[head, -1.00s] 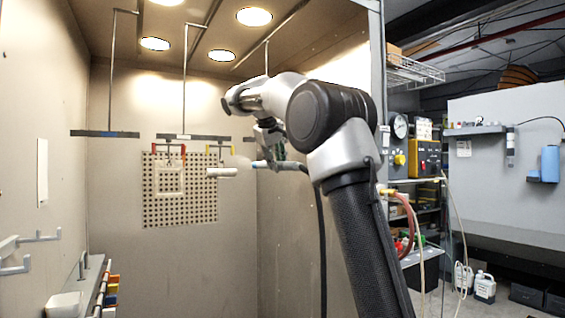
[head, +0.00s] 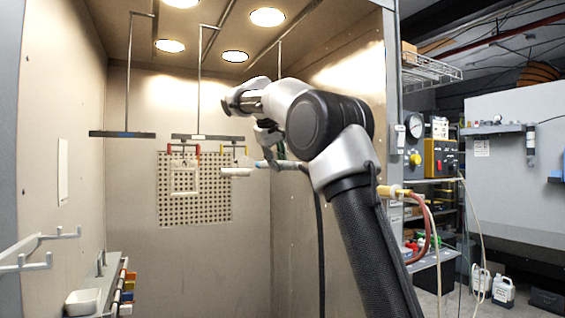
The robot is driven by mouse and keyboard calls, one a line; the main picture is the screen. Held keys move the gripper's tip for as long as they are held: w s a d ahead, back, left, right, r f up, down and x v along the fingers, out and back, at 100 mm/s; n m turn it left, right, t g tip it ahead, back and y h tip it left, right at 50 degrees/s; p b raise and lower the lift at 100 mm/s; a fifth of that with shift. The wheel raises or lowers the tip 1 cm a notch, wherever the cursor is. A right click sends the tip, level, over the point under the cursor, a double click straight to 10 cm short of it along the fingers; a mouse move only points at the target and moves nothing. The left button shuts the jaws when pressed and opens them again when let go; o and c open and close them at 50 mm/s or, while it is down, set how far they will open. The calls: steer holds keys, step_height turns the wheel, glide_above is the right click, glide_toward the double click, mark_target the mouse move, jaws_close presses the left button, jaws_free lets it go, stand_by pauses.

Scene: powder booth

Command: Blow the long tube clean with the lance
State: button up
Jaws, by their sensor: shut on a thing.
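My gripper (head: 271,142) is inside the booth, partly hidden by my wrist, and is shut on the lance (head: 284,165). The lance lies nearly level, its pale blue tip pointing left, with a black hose (head: 320,240) hanging below. A short-looking white tube (head: 236,173) hangs nearly level below a yellow hook (head: 234,150) on the hanging bar. The lance tip is close to the tube's right end; I cannot tell whether they touch or how they line up in depth.
A white frame (head: 184,181) hangs from red hooks before a perforated panel (head: 215,203). An empty dark bar (head: 122,134) hangs left. Prongs (head: 40,240) and a ledge with a white tray (head: 84,302) line the left wall. Shelves (head: 430,180) stand outside right.

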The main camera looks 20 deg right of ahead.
steer(key=a, duration=1.1)
steer(key=shift+s, duration=0.2)
stand_by(0.5)
steer(key=shift+f, duration=2.1)
steer(key=shift+d, duration=0.2)
steer(key=shift+d, duration=7.05)
steer(key=s, duration=1.2)
steer(key=shift+s+d, duration=0.25)
steer(key=shift+o, duration=0.3)
jaws_close()
